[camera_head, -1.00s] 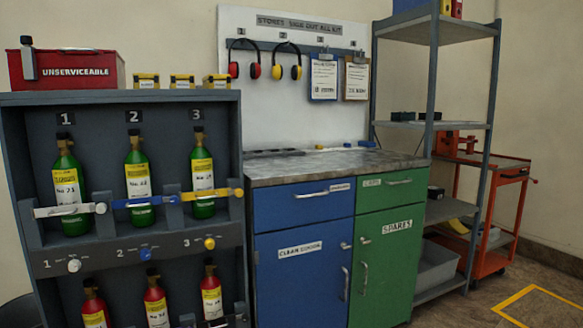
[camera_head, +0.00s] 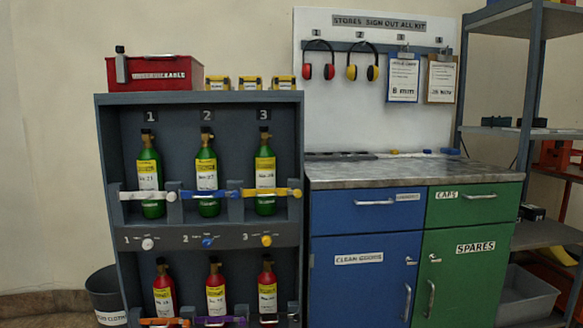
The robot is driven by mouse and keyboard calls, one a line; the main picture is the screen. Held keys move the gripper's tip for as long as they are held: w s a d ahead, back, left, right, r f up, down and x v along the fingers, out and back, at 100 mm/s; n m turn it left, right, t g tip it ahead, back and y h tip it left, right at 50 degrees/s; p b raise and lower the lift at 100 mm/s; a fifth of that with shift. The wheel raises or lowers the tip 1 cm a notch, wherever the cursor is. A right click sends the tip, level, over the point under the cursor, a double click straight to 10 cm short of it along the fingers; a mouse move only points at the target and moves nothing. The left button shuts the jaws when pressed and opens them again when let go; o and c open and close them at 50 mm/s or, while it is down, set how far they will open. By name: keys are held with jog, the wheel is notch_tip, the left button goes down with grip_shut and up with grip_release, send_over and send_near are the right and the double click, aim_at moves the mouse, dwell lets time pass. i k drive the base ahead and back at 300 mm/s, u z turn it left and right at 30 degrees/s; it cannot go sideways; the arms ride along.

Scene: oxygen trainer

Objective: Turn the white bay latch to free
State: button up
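The white bay latch is in bay 1 at the left of the cylinder rack (camera_head: 107,215). A white bar (camera_head: 137,195) lies across the front of a green cylinder (camera_head: 151,172), with a round white end at its right. Below it, a white knob (camera_head: 148,244) sits on the grey panel beside the number 1. Small print next to the knob is too small to read. Bays 2 and 3 hold green cylinders behind a blue bar (camera_head: 212,194) and a yellow bar (camera_head: 270,192). My gripper is not in view.
A blue knob (camera_head: 208,241) and a yellow knob (camera_head: 266,241) share the panel. Red cylinders (camera_head: 215,290) stand below. A red box (camera_head: 155,73) is on the rack top. A dark bin (camera_head: 106,290) stands at left, a blue and green cabinet (camera_head: 415,190) at right.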

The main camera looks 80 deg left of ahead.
aim_at(171, 196)
jog(key=i, duration=0.25)
jog(key=z, duration=0.05)
jog(key=k, duration=2.7)
